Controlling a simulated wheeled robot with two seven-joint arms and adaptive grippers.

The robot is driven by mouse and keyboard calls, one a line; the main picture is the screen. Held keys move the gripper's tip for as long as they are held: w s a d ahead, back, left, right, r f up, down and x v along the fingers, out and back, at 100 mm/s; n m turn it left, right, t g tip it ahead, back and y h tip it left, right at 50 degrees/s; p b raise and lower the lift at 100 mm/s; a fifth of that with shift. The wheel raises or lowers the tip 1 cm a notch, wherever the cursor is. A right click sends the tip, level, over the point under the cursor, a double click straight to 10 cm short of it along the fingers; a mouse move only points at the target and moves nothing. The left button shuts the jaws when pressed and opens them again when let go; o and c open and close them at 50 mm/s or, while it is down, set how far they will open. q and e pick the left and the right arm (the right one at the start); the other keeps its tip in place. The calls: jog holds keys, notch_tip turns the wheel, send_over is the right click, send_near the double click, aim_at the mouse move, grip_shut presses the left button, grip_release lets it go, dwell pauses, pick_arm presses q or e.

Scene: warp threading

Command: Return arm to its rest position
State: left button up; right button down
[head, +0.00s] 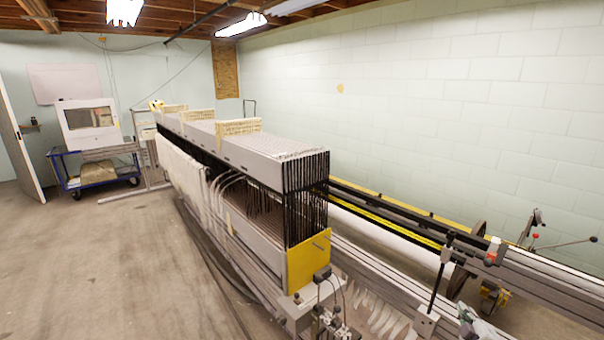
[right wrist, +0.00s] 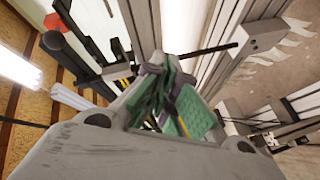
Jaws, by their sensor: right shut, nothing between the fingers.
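My right gripper (head: 476,326) shows only in part at the bottom edge of the head view, right of the middle, in front of the loom's rails. The right wrist view shows it from behind: its grey body and green-padded fingers (right wrist: 172,108) are together, with nothing seen held between them. My left gripper is in neither view. The long loom (head: 245,165) stands in the middle of the head view, its dark wires hanging above a yellow end plate (head: 309,260).
Long metal rails (head: 400,215) run to the right of the loom. A black upright rod (head: 438,285) stands close to my right gripper. A blue cart (head: 95,172) with a monitor (head: 88,122) is at the back left. The floor (head: 90,260) at left is clear.

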jog(key=s+f+m+g+y, duration=0.15)
jog(key=s+f, duration=0.35)
jog(key=f, duration=0.6)
jog(key=s+f+m+g, duration=0.1)
jog(key=s+f+g, duration=0.25)
jog(key=f, duration=0.75)
jog(key=s+f+m+g, duration=0.1)
jog(key=s+f+m, duration=0.1)
jog(key=s+f, duration=0.6)
jog(key=s+a+f+m+g+y, duration=0.1)
jog(key=s+a+f+g, duration=0.35)
jog(key=s+f, duration=0.8)
jog(key=s+a+f+m+g+y, duration=0.1)
jog(key=s+a+f+g, duration=0.1)
jog(key=s+a+f, duration=0.85)
jog(key=s+a+f+g, duration=0.1)
jog(key=s+a, duration=0.3)
jog(key=s, duration=0.2)
jog(key=s+a+f+y, duration=0.1)
jog(key=s+a+f, duration=0.1)
jog(key=s+a, duration=0.2)
jog(key=s, duration=0.3)
jog(key=shift+a+f+g, duration=0.2)
jog(key=shift+a+g, duration=0.1)
jog(key=shift+g, duration=0.05)
jog(key=shift+s+y, duration=0.15)
jog(key=shift+y, duration=0.1)
